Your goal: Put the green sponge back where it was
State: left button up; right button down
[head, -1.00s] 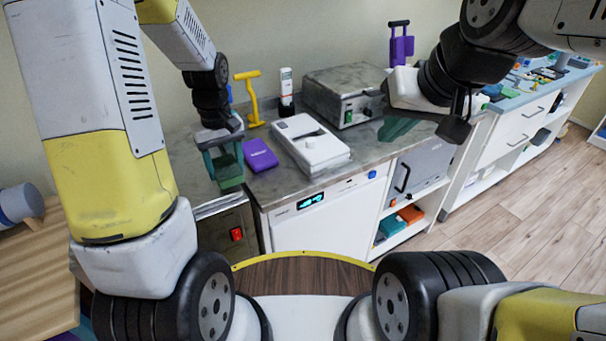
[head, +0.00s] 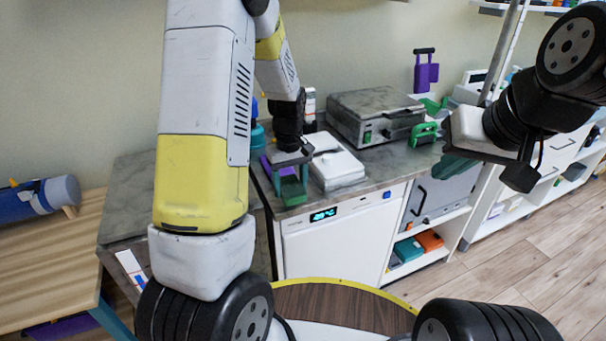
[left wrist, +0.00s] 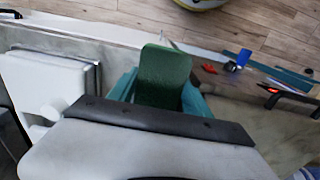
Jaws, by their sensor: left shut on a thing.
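The green sponge (head: 293,190) is held in my left gripper (head: 289,178), which points down above the counter's front part, left of the white device. In the left wrist view the sponge (left wrist: 163,75) stands out between the two teal fingers (left wrist: 162,95). I cannot tell whether the sponge touches the counter. My right gripper (head: 458,166) hangs at the right, in front of the counter's right end; its finger gap does not show clearly.
The white device (head: 338,167) and a grey metal appliance (head: 375,113) stand on the counter (head: 385,165). A purple box (head: 283,163) is partly hidden behind my left gripper. The counter's left part (head: 130,205) looks bare.

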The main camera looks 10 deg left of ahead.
aim_at(293, 177)
pick_arm(q)
jog(key=w, duration=0.3)
jog(key=shift+w+a+f, duration=0.1)
jog(key=shift+w+f, duration=0.1)
jog(key=shift+w, duration=0.2)
jog(key=shift+w+f, duration=0.15)
jog(key=shift+f, duration=1.6)
jog(key=o, duration=1.6)
jog(key=shift+f, duration=0.1)
